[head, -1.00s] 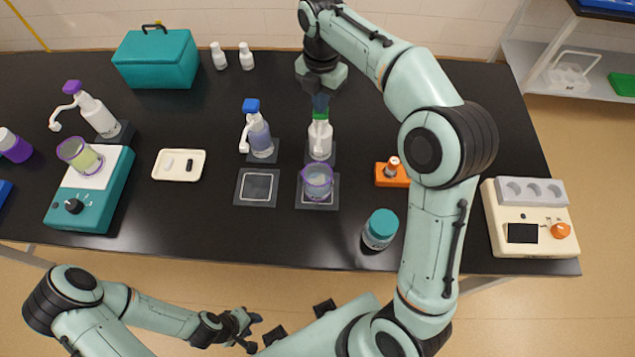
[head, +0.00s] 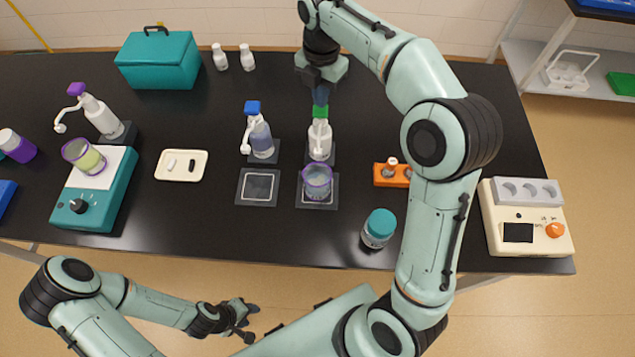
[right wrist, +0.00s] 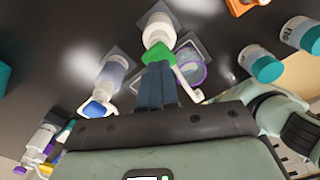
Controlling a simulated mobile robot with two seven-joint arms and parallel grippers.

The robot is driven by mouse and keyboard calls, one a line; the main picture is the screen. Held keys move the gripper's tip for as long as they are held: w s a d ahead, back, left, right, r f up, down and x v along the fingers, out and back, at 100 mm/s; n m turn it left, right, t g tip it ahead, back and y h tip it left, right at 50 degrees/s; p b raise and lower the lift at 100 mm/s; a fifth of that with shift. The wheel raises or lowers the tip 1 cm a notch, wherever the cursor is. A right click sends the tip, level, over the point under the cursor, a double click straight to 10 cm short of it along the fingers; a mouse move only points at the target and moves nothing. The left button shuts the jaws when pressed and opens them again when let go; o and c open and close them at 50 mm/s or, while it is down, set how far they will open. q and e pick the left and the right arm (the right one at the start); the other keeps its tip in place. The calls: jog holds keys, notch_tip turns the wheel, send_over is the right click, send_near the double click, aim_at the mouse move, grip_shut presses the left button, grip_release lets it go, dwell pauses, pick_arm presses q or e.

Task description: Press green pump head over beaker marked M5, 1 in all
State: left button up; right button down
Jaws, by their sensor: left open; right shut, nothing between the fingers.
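The green pump head (head: 320,112) tops a white bottle (head: 319,142) near the middle of the bench. My right gripper (head: 320,103) is shut and empty, its fingertips at the top of the green head. In the right wrist view the dark fingers (right wrist: 157,68) meet the green head (right wrist: 158,53); I cannot tell whether it is pushed down. A purple-rimmed beaker (head: 317,183) with pale liquid stands in front of that bottle, below its spout. No M5 mark is readable. My left gripper (head: 243,318) is open and empty, off the bench's front edge.
A blue-headed pump bottle (head: 258,135) stands left of the green one, with an empty square mat (head: 258,187) before it. A purple-headed pump bottle (head: 98,112) is far left. A teal-capped jar (head: 378,228) and orange block (head: 391,175) stand right.

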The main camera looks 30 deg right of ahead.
jog(key=shift+w+r+p, duration=0.2)
jog(key=shift+r+p, duration=1.1)
jog(key=shift+r, duration=1.05)
pick_arm(q)
jog(key=shift+t, duration=0.3)
jog(key=w+r, duration=0.3)
jog(key=shift+w, duration=0.25)
pick_arm(e)
jog(key=shift+s+r, duration=0.2)
jog(key=shift+r, duration=0.45)
